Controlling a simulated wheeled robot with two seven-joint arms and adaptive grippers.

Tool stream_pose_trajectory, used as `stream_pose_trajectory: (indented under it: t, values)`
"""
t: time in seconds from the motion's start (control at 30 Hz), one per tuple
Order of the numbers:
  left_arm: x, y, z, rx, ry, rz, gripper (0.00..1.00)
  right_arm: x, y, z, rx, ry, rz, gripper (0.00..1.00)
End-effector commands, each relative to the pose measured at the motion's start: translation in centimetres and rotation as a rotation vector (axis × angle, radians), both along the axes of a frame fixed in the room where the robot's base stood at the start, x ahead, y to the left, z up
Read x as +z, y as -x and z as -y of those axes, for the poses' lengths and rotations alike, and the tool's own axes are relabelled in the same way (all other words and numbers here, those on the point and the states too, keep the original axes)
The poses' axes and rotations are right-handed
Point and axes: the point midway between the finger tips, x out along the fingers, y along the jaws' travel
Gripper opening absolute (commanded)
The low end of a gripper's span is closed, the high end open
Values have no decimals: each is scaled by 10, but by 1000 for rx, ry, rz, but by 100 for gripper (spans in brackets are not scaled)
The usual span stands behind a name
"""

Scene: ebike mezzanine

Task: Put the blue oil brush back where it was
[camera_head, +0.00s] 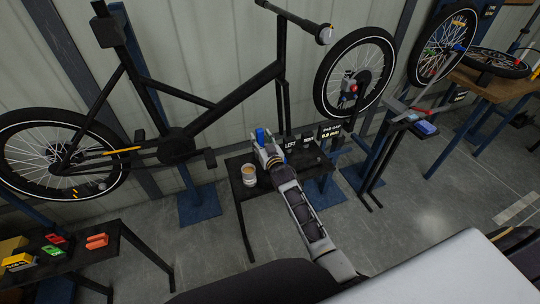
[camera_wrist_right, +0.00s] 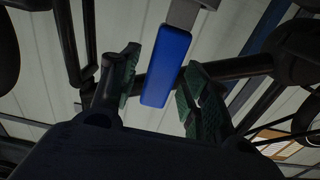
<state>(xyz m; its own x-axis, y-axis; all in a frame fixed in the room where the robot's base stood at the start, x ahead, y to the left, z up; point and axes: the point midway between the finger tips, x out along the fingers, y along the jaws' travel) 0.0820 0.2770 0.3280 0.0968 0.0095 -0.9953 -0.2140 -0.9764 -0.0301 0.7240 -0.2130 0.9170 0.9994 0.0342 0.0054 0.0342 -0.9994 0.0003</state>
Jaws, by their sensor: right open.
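The blue oil brush (camera_head: 261,136) shows in the head view as a small upright blue shape at the tip of my right gripper (camera_head: 263,148), above the small dark table (camera_head: 235,189). In the right wrist view, its blue handle (camera_wrist_right: 167,66) lies between the two dark green finger pads, with a grey part beyond it. The right fingers (camera_wrist_right: 160,72) are open, with gaps visible beside the handle. Whether either pad touches it, I cannot tell. What supports the brush is hidden by my gripper. My left gripper is not in view.
A black bike frame (camera_head: 215,115) hangs behind. A lower-left table (camera_head: 75,258) holds several coloured items.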

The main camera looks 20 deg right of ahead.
Motion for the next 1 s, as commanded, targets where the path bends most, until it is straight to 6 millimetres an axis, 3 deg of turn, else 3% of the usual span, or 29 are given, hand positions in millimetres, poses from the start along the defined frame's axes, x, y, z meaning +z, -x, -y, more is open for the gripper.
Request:
stream_pose_trajectory:
  t: [0.57, 1.0]
  values:
    - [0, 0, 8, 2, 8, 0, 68, -1, 52, 2, 1, 0, -2, 47]
    - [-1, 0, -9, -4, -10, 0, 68, -1, 90, 3, 1, -1, -2, 47]
